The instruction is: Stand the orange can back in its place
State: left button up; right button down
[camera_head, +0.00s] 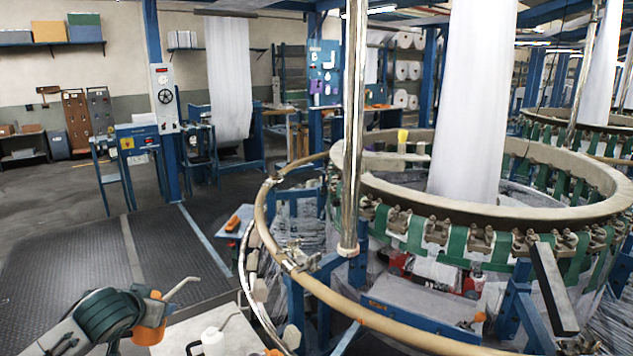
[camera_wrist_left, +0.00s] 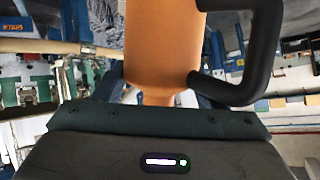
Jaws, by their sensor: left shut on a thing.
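The orange can (camera_head: 149,334) is at the lower left of the head view, with a pale thin spout slanting up to the right. My left gripper (camera_head: 148,311) is shut on it, its dark finger crossing the can's body. In the left wrist view the orange can (camera_wrist_left: 160,55) fills the upper middle, with a black handle at its right; the fingertips are hidden there. The can is over or beside a light tabletop (camera_head: 178,331); I cannot tell whether it touches it. My right gripper is not in view.
A white spouted can (camera_head: 213,342) stands on the tabletop, with a small orange item (camera_head: 273,352) at the bottom edge. A curved tan rail (camera_head: 300,283) and a steel pole (camera_head: 352,130) lie right of it. The dark floor (camera_head: 75,245) beyond is clear.

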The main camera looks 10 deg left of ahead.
pick_arm(q)
jog(key=d+f+m+h, duration=0.2)
jog(key=d, duration=1.2)
jog(key=d+f+m+h, duration=0.2)
jog(key=d, duration=1.2)
jog(key=shift+t, duration=0.4)
jog(key=f+b, duration=0.4)
jog(key=shift+w+d+f, duration=0.25)
jog(key=shift+r, duration=0.1)
